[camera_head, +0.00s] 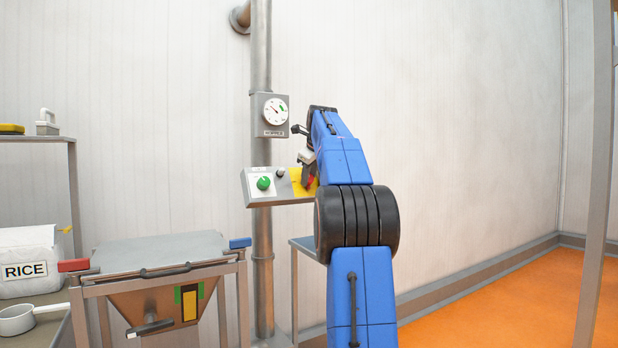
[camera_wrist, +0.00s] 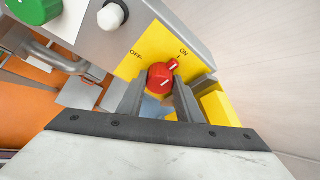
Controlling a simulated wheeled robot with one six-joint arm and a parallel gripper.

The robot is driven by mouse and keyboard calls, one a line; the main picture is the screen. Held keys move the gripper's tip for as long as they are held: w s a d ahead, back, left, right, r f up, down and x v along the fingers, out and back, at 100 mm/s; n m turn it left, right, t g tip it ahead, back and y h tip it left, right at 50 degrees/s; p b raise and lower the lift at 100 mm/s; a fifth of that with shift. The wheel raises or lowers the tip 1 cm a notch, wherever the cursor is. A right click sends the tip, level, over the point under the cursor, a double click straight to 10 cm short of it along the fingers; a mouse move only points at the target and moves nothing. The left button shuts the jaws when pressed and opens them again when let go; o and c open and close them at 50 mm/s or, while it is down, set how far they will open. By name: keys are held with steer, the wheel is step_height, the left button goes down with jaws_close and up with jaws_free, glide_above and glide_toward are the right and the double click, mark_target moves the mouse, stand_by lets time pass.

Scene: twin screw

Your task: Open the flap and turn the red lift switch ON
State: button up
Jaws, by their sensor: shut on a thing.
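The red lift switch (camera_wrist: 161,78) sits on a yellow plate (camera_wrist: 148,48) marked OFF and ON in the wrist view. Its small red nub points up and right, toward the ON mark. My gripper (camera_wrist: 160,90) has its two dark fingers either side of the switch and is shut on it. In the head view my blue arm reaches to the panel, and the gripper covers most of the switch. A yellow piece (camera_wrist: 222,107) stands right of the right finger; I cannot tell whether it is the flap.
The grey control box (camera_head: 258,200) on the pipe carries a green knob (camera_head: 263,183) and a white knob (camera_head: 280,172). A dial gauge (camera_head: 275,110) is above it. A lidded hopper (camera_head: 160,250) and a rice bag (camera_head: 25,260) stand left. The orange floor at right is clear.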

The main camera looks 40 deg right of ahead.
steer(key=shift+f, duration=0.1)
steer(key=o, duration=1)
steer(key=shift+o, duration=0.2)
steer(key=v, duration=1.7)
steer(key=shift+r, duration=0.3)
steer(key=shift+s, duration=0.1)
